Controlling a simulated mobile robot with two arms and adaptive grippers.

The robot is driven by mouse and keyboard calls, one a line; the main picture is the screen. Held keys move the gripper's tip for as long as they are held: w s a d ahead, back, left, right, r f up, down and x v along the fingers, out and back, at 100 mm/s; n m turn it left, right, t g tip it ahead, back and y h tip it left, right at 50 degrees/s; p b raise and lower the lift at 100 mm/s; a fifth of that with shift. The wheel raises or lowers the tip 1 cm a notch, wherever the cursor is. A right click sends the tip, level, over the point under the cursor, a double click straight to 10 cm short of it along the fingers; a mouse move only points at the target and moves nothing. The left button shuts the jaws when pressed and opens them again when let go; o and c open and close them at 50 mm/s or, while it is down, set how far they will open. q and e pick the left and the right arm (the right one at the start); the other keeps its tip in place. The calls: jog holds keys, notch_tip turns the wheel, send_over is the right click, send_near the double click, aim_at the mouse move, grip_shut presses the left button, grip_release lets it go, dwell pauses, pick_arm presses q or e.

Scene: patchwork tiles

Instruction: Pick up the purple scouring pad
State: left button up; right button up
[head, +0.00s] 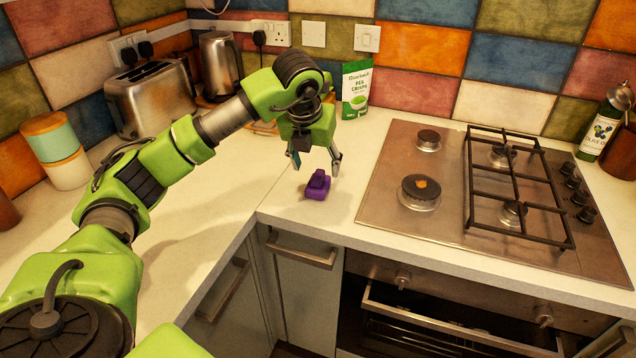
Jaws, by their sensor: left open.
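The purple scouring pad (318,186) lies on the pale worktop (290,205), in the corner left of the hob. It has a raised block on top. My left gripper (316,166) points down just above and slightly behind the pad. Its fingers are spread apart with nothing between them, and I see no contact with the pad. My right gripper is not in view.
The steel hob (390,170) with a black grate is right of the pad. A green pea crisps packet (356,88) stands behind. A toaster (152,98) and kettle (219,65) stand at the back left. The worktop's front edge is close to the pad.

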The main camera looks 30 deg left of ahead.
aim_at(318, 175)
pick_arm(q)
jog(key=shift+w+f, duration=0.15)
jog(key=shift+f, duration=0.2)
jog(key=shift+w+f+p, duration=0.2)
jog(key=shift+f+p, duration=0.15)
jog(key=shift+f, duration=0.25)
jog(key=x, duration=0.3)
jog(key=shift+w+a+f+p, duration=0.15)
jog(key=shift+f+p, duration=0.1)
jog(key=shift+p, duration=0.15)
jog(key=shift+f, duration=0.15)
jog(key=c, duration=1.2)
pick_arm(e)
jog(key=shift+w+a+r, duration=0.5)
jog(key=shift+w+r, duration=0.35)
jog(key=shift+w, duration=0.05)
